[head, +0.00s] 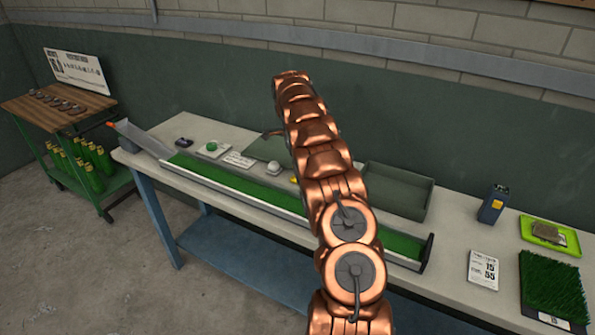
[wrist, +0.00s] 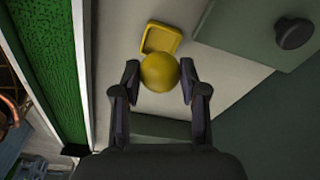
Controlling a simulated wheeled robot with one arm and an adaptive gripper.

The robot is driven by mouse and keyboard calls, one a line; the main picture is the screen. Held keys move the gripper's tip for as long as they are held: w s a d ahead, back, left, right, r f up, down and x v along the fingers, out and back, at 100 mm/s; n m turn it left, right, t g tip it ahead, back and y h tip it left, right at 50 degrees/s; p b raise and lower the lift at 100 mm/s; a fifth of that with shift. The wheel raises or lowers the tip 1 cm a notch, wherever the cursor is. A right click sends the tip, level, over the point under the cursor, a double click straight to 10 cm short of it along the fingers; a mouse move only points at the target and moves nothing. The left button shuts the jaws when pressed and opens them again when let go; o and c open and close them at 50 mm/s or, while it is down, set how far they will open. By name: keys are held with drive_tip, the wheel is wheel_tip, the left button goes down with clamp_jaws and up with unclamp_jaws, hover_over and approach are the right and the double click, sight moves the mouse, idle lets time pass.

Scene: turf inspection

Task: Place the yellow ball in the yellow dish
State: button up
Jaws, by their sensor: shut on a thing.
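The yellow ball (wrist: 159,72) sits between the two fingertips of my gripper (wrist: 159,76) in the wrist view, with a finger against each side. My gripper is shut on it. The yellow dish (wrist: 163,33), a small square one with a raised rim, lies on the pale bench top just beyond the ball in the picture. The ball overlaps the dish's near edge in this view; the height between them cannot be told. In the head view my arm hides the ball, and only a small yellow patch (head: 293,180) shows at the arm's left edge.
The long green turf track (head: 240,187) with a pale rim runs along the front of the bench, left of my gripper in the wrist view. A dark knob (wrist: 294,33) on a grey-green surface is at the right. A grey-green tray (head: 397,192) stands behind my arm.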

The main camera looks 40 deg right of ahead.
wheel_tip(320, 180, down, 2)
drive_tip(key=shift+f+p, duration=0.25)
drive_tip(key=shift+p, duration=0.55)
drive_tip(key=shift+f, duration=0.55)
drive_tip(key=shift+f, duration=0.2)
drive_tip(key=o, duration=1.2)
drive_tip(key=shift+r, duration=0.1)
